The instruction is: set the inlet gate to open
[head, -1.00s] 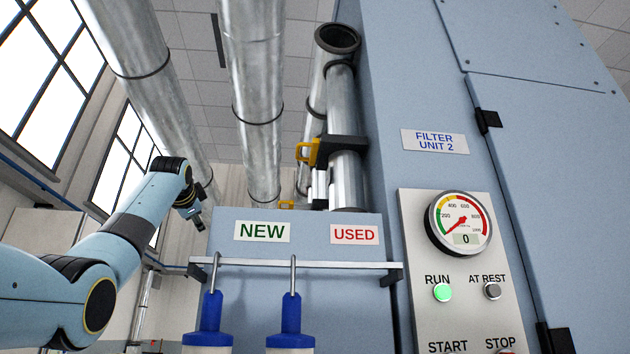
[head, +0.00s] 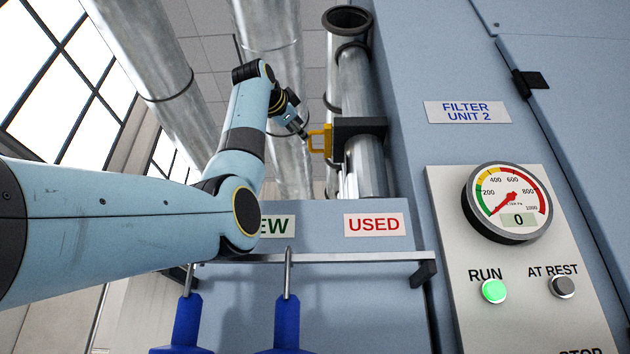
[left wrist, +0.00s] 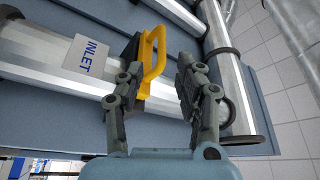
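The inlet gate has a yellow loop handle (head: 320,142) on the left end of a dark gate block (head: 358,130), which crosses a vertical metal duct. In the left wrist view, the yellow handle (left wrist: 153,62) stands out from the duct beside an INLET label (left wrist: 87,55). My left gripper (head: 304,135) is just left of the handle in the head view. In the left wrist view, its fingers (left wrist: 156,75) are spread apart, with the handle ahead between them. I cannot tell whether they touch it. My right gripper is not in view.
A blue cabinet with a FILTER UNIT 2 label (head: 467,112) and a gauge (head: 507,202) reading 0 stands at right. The green RUN lamp (head: 494,290) is lit. A rail (head: 340,256) with blue-topped hanging items (head: 287,325) lies below the duct. Large pipes (head: 150,60) rise at left.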

